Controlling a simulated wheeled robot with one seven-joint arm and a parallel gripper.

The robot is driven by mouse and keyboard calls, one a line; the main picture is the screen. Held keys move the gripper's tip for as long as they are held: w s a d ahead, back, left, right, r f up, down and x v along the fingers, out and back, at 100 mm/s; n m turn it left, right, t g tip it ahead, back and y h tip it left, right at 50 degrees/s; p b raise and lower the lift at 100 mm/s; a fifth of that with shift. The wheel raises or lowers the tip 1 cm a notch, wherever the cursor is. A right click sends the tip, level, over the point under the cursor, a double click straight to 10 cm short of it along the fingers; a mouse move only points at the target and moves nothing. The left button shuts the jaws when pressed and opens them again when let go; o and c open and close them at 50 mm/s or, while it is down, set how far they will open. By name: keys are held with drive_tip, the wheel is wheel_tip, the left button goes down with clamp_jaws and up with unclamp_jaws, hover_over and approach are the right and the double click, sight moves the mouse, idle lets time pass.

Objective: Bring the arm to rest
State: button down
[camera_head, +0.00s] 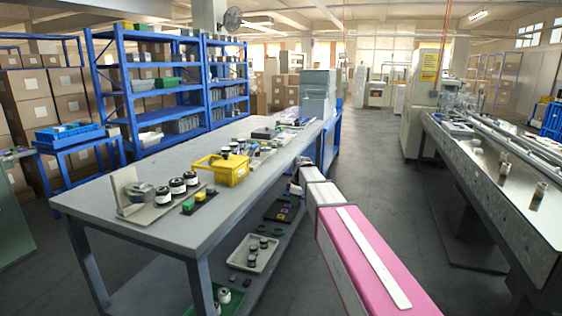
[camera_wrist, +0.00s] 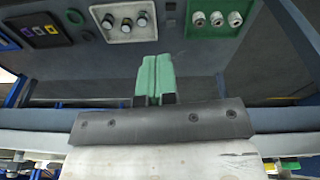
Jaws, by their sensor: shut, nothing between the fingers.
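My gripper (camera_wrist: 154,82) shows in the wrist view with its two green fingers pressed together, shut and empty. In that view it hangs in front of the table's lower shelf, with no object touching the fingertips. A white tray (camera_wrist: 118,32) with dark-topped round pieces lies beyond the fingers, and a green tray (camera_wrist: 190,27) with white round pieces lies to its right. In the head view my pink and white arm reaches forward beside the long grey table (camera_head: 137,238). The gripper itself cannot be made out there.
On the table stand a yellow bin (camera_head: 236,176), black-and-white jars (camera_head: 177,187) and small parts. The lower shelf holds a pale tray (camera_head: 237,259). Blue shelving (camera_head: 99,95) stands behind. A metal machine bed (camera_head: 480,190) is at the right. The floor (camera_head: 378,170) between is clear.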

drive_tip(key=s+d+f+m, duration=0.4)
drive_tip(key=s+f+m, duration=0.1)
drive_tip(key=s, duration=0.4)
drive_tip(key=s+d+f+m+h, duration=0.1)
drive_tip(key=s+d+f+m, duration=0.3)
drive_tip(key=s, duration=0.6)
drive_tip(key=s+d+f+m+g, duration=0.1)
drive_tip(key=s+d+f+m, duration=0.4)
drive_tip(key=s, duration=0.4)
drive_tip(key=shift+s+f+m+h, duration=0.35)
drive_tip(key=shift+f+m, duration=0.25)
drive_tip(key=shift+f, duration=0.35)
drive_tip(key=shift+w, duration=0.1)
idle(0.5)
